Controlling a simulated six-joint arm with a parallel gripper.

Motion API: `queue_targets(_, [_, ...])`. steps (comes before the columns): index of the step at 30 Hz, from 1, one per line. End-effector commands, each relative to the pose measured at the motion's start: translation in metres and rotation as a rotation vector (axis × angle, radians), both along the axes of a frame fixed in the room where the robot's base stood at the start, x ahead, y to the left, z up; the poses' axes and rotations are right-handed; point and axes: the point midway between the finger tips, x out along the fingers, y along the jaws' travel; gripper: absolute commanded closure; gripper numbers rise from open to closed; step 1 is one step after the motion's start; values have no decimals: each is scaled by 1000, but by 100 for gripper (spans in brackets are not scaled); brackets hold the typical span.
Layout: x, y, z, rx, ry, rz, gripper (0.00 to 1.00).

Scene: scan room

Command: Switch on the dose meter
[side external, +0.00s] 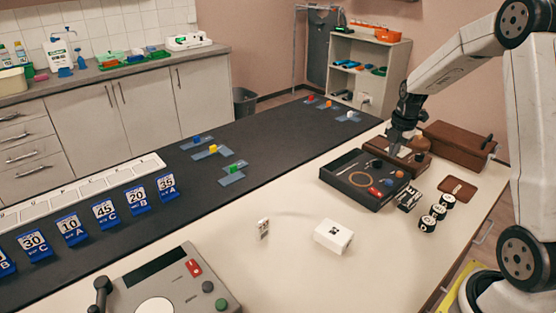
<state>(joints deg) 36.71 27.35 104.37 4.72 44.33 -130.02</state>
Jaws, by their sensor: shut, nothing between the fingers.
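No readable label tells which device is the dose meter. A black box (343,181) with an orange ring, a red switch (375,192) and small knobs lies on the pale table at the right. Just behind it is a brown instrument (421,166) with a light top face and dark knobs. My gripper (394,152) points down, shut and empty, at the brown instrument's left part, behind the black box's far edge. I cannot tell whether its tips touch anything. The arm end hides part of the brown instrument.
A brown case (460,145) stands right of the instrument. Several black cylinders (437,212) and a brown plate (458,189) lie nearby. A white box (333,236), a small upright item (263,228) and a grey control panel (165,285) are in front.

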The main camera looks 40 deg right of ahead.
Motion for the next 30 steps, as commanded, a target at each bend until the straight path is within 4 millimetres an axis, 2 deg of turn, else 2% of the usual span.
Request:
queue_targets(9, [0, 0, 0, 0, -1, 0, 100])
queue_targets(16, [15, -2, 1, -4, -49, -2, 100])
queue_targets(30, [15, -2, -5, -3, -47, 0, 100])
